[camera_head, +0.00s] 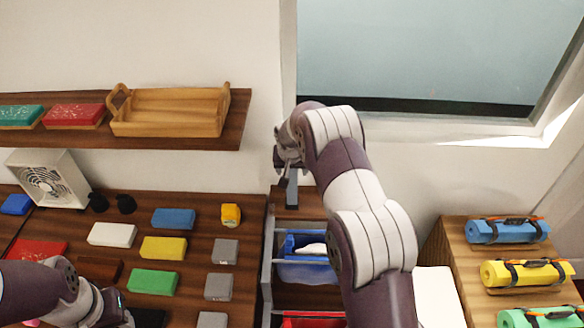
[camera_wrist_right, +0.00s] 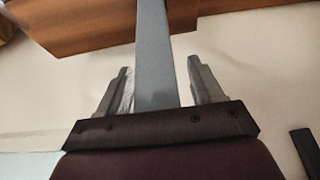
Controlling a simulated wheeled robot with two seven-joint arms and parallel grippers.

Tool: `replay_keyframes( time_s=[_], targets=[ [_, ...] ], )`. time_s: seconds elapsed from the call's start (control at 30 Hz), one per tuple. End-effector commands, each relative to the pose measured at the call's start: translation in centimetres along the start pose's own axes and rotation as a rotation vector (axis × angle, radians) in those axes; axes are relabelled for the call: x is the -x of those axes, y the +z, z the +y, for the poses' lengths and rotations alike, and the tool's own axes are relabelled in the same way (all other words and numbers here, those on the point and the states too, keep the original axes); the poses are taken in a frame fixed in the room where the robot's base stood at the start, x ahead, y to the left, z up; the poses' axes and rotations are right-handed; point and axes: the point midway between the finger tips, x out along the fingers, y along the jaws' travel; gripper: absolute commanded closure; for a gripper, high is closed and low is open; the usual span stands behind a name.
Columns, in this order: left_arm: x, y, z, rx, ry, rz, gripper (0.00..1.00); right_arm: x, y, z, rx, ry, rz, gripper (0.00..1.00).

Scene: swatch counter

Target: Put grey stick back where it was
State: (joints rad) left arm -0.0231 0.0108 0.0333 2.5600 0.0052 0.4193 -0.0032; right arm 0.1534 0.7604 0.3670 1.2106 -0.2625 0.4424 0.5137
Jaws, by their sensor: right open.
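The grey stick (camera_head: 292,190) stands upright below my right gripper (camera_head: 285,163), by the wall at the back of the drawer unit. Its lower end appears to meet the brown wooden top there. In the right wrist view the grey stick (camera_wrist_right: 153,55) runs between the two fingers of my right gripper (camera_wrist_right: 160,78). The fingers are open, with a gap on either side of the stick. In the head view the stick's upper end is hidden by the gripper. My left gripper (camera_head: 118,310) is low at the left over the counter; its fingers are not clear.
A blue bin (camera_head: 305,268) sits in the rack below the stick. Coloured blocks, including a yellow one (camera_head: 163,248), cover the counter at left. A wooden tray (camera_head: 170,112) is on the wall shelf (camera_head: 215,140). Rolled bundles (camera_head: 525,273) lie at right.

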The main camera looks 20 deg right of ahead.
Motion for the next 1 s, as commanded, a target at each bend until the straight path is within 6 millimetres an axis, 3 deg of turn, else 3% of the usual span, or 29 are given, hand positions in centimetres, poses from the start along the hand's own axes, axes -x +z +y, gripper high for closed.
replay_keyframes(
  time_s=[0.17, 0.5, 0.77, 0.87, 0.97, 1.0],
  targets=[
    [-0.2, 0.0, 0.0, 0.000, 0.000, 0.000, 0.60, 1.2, -0.2, 0.0, 0.000, -0.001, 0.003, 0.34],
    [-2.6, 0.3, 0.0, 0.000, 0.000, 0.000, 0.60, 8.7, -0.1, 0.0, 0.000, -0.001, 0.004, 0.34],
    [-3.1, 0.4, 0.0, 0.000, 0.000, 0.000, 0.60, 12.0, 0.0, 0.0, 0.002, -0.001, 0.000, 0.34],
    [-3.1, 0.4, 0.0, 0.000, 0.000, 0.000, 0.60, 12.8, 1.7, -0.2, 0.036, -0.009, -0.021, 0.34],
    [-3.1, 0.4, 0.0, 0.000, 0.000, 0.000, 0.60, 14.1, 6.4, -0.4, 0.123, -0.033, -0.074, 0.34],
    [-3.1, 0.4, 0.0, 0.000, 0.000, 0.000, 0.60, 14.8, 9.0, -0.4, 0.166, -0.046, -0.099, 0.34]
  ],
)
